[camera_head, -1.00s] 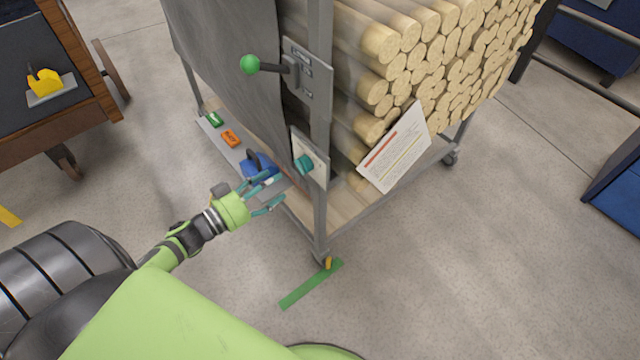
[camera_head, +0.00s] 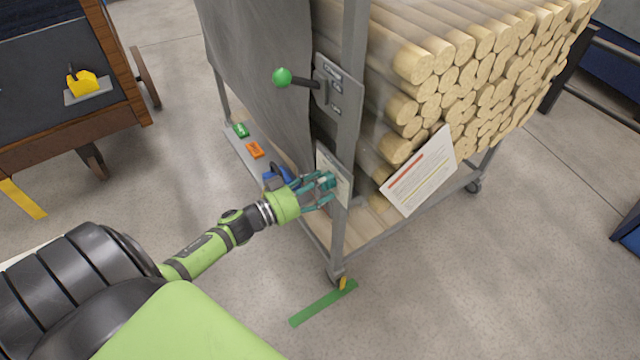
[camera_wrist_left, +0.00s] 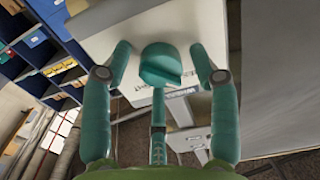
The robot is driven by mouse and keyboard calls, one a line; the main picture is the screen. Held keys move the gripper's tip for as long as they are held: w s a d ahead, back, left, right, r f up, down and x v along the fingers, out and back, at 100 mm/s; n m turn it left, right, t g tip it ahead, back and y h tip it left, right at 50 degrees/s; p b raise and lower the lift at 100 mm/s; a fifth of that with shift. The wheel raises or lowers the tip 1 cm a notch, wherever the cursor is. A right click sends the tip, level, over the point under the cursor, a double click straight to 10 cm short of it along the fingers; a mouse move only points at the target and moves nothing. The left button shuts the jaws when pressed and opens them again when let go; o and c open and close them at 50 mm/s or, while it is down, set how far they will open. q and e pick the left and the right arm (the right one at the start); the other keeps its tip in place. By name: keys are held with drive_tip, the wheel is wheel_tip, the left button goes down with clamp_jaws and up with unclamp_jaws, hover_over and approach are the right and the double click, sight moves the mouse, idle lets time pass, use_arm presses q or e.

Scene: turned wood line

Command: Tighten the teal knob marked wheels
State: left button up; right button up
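The teal knob (camera_head: 328,180) sits on a pale plate on the front post of the log cart. In the left wrist view the knob (camera_wrist_left: 160,65) is centred, and part of a printed label reading like "WHEELS" (camera_wrist_left: 178,90) shows beside it. My left gripper (camera_head: 324,187) is at the knob, its fingers reaching toward the plate. In the left wrist view its fingers (camera_wrist_left: 160,62) stand apart on both sides of the knob, with visible gaps. A third finger is below it. My right gripper is not in view.
A green-balled lever (camera_head: 282,77) juts from a plate above the knob. The cart carries stacked logs (camera_head: 450,75) and a leaning printed sheet (camera_head: 418,172). Blue, orange (camera_head: 255,150) and green items lie on its lower ledge. A wooden-edged bench (camera_head: 60,125) stands at left.

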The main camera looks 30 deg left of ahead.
use_arm(q)
drive_tip(key=c, duration=0.8)
drive_tip(key=shift+o, duration=0.2)
drive_tip(key=shift+m, duration=0.4)
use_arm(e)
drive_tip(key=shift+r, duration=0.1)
use_arm(q)
drive_tip(key=m, duration=1.6)
drive_tip(key=shift+a+m, duration=0.15)
drive_tip(key=shift+m, duration=0.25)
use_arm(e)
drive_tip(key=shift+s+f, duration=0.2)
use_arm(q)
drive_tip(key=shift+m, duration=0.3)
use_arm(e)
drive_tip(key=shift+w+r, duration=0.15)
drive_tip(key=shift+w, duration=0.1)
